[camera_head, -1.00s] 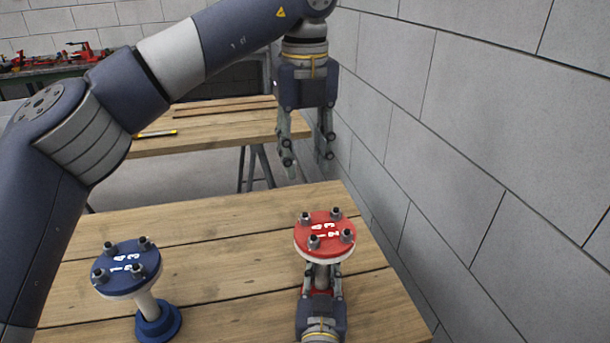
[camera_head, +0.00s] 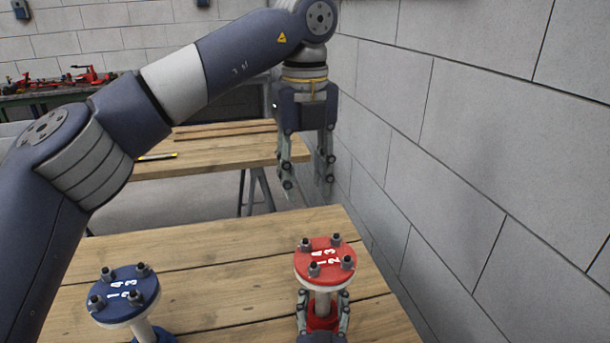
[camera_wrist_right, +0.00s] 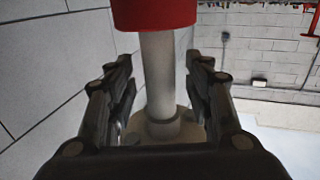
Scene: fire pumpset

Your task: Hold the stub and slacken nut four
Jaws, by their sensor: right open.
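The red stub has a round red flange (camera_head: 312,250) with several nuts, a pale pipe and a red base (camera_head: 322,322). White digits 1 to 4 mark the flange; the 4 seems nearest the back-left nut (camera_head: 305,244). My right gripper (camera_head: 323,297) is open, its fingers on either side of the pipe. In the right wrist view the pipe (camera_wrist_right: 158,75) stands between the fingers (camera_wrist_right: 160,95) with gaps on both sides, and a red part (camera_wrist_right: 155,12) shows at the top. My left gripper (camera_head: 306,190) hangs open and empty, pointing down, above and behind the red flange.
A blue stub with a numbered flange (camera_head: 124,290) stands at the left on the wooden table (camera_head: 230,262). The grey block wall (camera_head: 480,150) is close on the right. A second wooden table (camera_head: 215,145) stands behind. Bare table lies between the stubs.

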